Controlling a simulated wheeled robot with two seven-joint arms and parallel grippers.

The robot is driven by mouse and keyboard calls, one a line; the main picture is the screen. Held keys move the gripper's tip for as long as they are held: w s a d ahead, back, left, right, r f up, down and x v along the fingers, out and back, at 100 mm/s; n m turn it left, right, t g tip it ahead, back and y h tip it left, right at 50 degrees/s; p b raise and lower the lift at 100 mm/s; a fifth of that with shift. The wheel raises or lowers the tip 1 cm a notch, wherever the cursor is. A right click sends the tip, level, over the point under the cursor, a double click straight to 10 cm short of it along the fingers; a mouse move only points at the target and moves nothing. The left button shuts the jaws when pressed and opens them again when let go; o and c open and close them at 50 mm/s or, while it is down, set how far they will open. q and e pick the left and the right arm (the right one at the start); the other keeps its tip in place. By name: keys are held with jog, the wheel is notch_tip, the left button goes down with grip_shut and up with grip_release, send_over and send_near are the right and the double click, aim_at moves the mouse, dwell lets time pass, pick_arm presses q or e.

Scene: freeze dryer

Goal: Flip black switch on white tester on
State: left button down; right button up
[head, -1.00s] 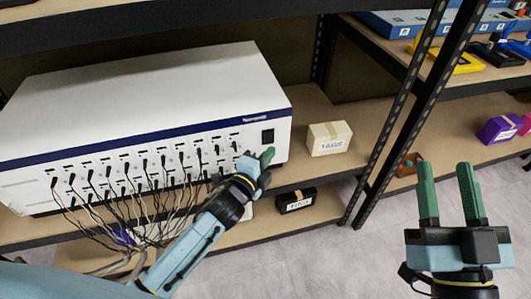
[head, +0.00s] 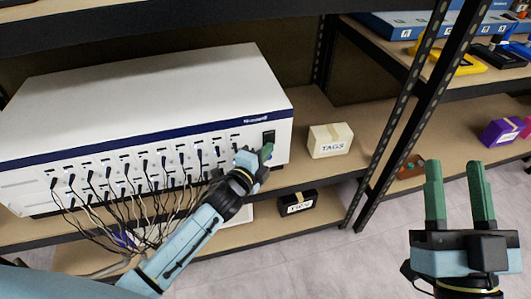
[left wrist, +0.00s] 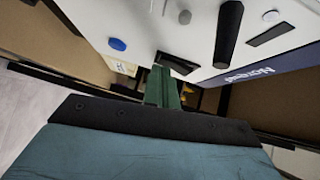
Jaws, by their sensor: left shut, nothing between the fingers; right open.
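The white tester (head: 150,90) stands on the left shelf, with a blue band and rows of plugged cables on its front. Its black switch (head: 268,137) is at the right end of the front, below the brand name. My left gripper (head: 266,151) is shut and empty, its green fingertips just below the switch. In the left wrist view the green fingers (left wrist: 160,80) are close beside a dark rectangle that looks like the switch (left wrist: 178,63); I cannot tell whether they touch. The switch's position is unclear. My right gripper (head: 455,168) is open and empty, out in front of the shelves.
A cream TAGS box (head: 330,140) sits on the shelf right of the tester. A black box (head: 297,203) is on the shelf below. A dark rack post (head: 405,120) stands further right. Cables (head: 130,215) hang in front of the tester, left of my left gripper.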

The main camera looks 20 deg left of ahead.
pick_arm(q)
jog(key=s+f+p, duration=0.1)
jog(key=s+p, duration=0.2)
jog(key=s, duration=1)
jog(key=shift+f, duration=0.2)
pick_arm(e)
notch_tip(320, 180, down, 11)
jog(key=d+g+h, duration=0.1)
jog(key=g+h, duration=0.1)
jog(key=g, duration=0.6)
jog(key=shift+w+h, duration=0.25)
jog(key=shift+h, duration=0.05)
pick_arm(q)
jog(key=shift+d+r, duration=0.1)
jog(key=shift+d, duration=0.05)
pick_arm(e)
jog(key=shift+d+f, duration=0.1)
